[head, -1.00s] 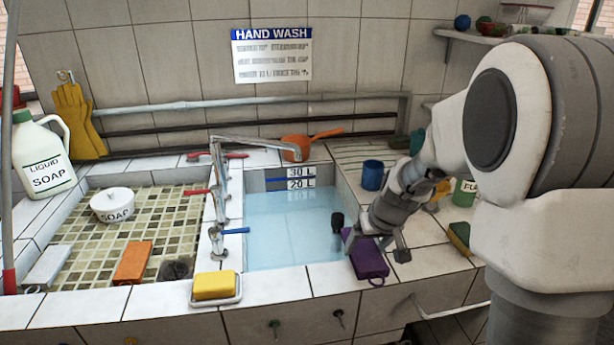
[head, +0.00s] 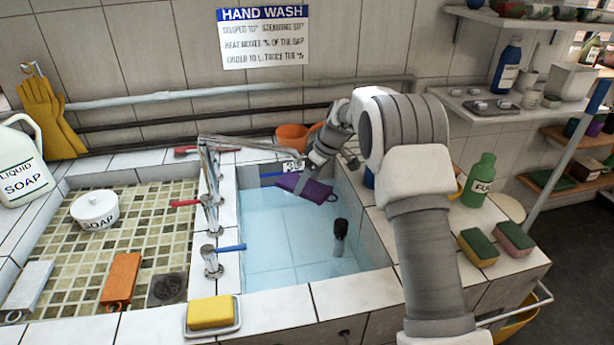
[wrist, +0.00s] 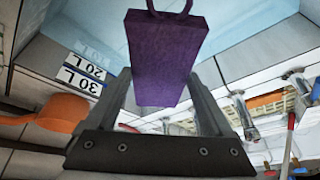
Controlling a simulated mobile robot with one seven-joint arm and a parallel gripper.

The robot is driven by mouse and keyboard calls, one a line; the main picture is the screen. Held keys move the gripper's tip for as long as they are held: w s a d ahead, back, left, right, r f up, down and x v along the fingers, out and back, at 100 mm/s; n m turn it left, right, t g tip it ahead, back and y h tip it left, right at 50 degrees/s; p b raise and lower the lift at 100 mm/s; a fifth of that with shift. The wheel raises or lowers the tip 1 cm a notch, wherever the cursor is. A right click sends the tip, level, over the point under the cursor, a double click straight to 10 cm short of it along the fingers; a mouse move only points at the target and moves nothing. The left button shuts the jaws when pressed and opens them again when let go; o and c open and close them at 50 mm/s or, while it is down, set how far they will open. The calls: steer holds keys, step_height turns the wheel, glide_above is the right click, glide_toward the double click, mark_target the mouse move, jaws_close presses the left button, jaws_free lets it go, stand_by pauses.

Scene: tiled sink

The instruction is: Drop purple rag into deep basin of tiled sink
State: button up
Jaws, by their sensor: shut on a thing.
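The purple rag (head: 309,191) is a folded block with a loop at one end. It is held over the back part of the deep basin (head: 275,245), which holds clear blue water. My gripper (head: 304,181) reaches over the basin from the right and is shut on the rag. In the wrist view the rag (wrist: 165,50) sits between the two fingers, with its loop pointing away from the gripper. The water lies beyond the rag there. In the head view the rag hides part of the litre marks on the back wall.
A black-handled thing (head: 340,237) stands in the deep basin. Taps (head: 211,205) and a long spout (head: 245,147) line its left side. An orange pan (head: 292,136) stands behind. The shallow tiled basin (head: 130,235) is at the left, and a yellow sponge (head: 211,311) sits in front.

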step_height(320, 180, down, 6)
steer(key=b, duration=0.2)
steer(key=shift+r+b, duration=0.15)
steer(key=shift+b, duration=0.15)
steer(key=o, duration=1.1)
steer(key=p+v, duration=0.2)
steer(key=v, duration=1.5)
steer(key=shift+r, duration=0.25)
steer(key=shift+s+r, duration=0.1)
